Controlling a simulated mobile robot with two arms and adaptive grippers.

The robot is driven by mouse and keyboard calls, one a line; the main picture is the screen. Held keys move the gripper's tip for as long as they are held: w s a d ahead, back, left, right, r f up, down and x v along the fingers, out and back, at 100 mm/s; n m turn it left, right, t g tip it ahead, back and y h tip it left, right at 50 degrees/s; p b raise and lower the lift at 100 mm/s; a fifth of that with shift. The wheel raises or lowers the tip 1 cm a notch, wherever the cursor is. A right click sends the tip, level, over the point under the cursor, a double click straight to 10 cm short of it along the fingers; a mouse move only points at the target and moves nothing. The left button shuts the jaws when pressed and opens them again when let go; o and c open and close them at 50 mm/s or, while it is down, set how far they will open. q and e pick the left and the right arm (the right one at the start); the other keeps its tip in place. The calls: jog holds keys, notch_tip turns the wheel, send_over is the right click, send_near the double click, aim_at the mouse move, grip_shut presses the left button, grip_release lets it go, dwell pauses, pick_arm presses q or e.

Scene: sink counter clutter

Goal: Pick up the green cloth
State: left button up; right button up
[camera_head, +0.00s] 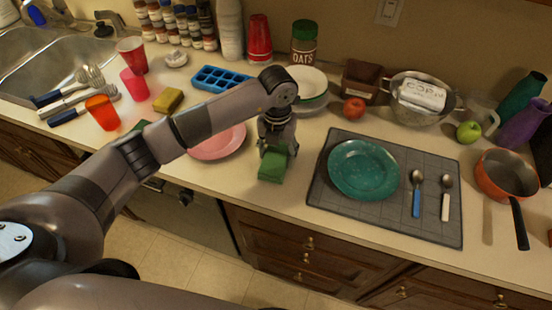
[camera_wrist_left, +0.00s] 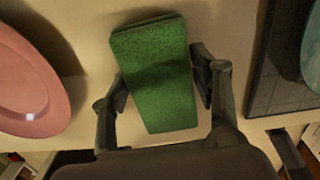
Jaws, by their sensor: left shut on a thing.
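The green cloth (camera_head: 273,167) is a thick folded block near the front edge of the counter, between the pink plate and the grey mat. My left gripper (camera_head: 276,150) comes down on it from above and is shut on it. In the left wrist view the cloth (camera_wrist_left: 158,75) lies between the two fingers of my left gripper (camera_wrist_left: 160,92), with its far end sticking out beyond them. I cannot tell whether the cloth touches the counter. My right gripper does not show.
A pink plate (camera_head: 219,143) lies left of the cloth. A grey mat (camera_head: 440,222) with a teal plate (camera_head: 363,169) and two spoons lies right. Behind are white bowls (camera_head: 312,88), a blue ice tray (camera_head: 218,78) and a red apple (camera_head: 353,108). An orange pan (camera_head: 507,176) stands far right.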

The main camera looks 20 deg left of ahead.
pick_arm(q)
jog(key=shift+r, duration=0.15)
notch_tip(320, 180, up, 10)
jog(key=b, duration=0.3)
jog(key=shift+w, duration=0.1)
notch_tip(320, 180, up, 10)
send_over(277, 153)
jog(key=o, duration=0.5)
jog(key=c, duration=0.5)
jog(key=shift+f, duration=0.2)
